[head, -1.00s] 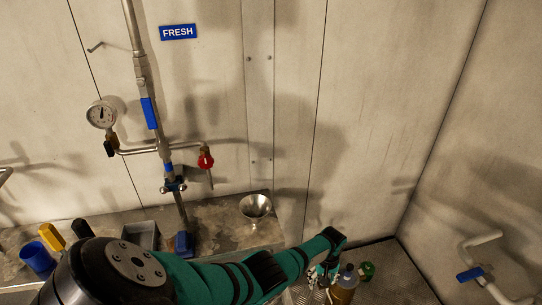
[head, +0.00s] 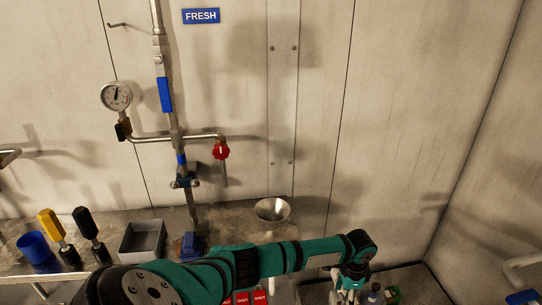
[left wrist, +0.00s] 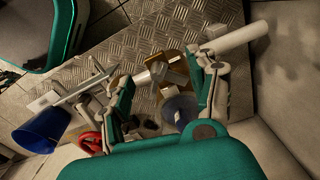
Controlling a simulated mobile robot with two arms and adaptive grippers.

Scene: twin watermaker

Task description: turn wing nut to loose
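I cannot make out a wing nut for certain. A small blue and dark fitting with side knobs (head: 184,182) sits on the upright pipe (head: 165,60) in the head view. My left gripper (head: 348,290) hangs at the bottom of the head view, right of the pipe and well apart from it. In the left wrist view, my left gripper (left wrist: 165,88) has its fingers spread, with brown and grey parts (left wrist: 172,68) showing between or beyond them; contact cannot be told. My right gripper is not in view.
A metal funnel (head: 272,209), grey bin (head: 142,239), blue cup (head: 35,248) and yellow and black handled tools (head: 50,223) stand on the counter. A gauge (head: 116,96) and red valve knob (head: 221,151) are on the pipework. Red SHUT tags (head: 243,298) lie below my arm.

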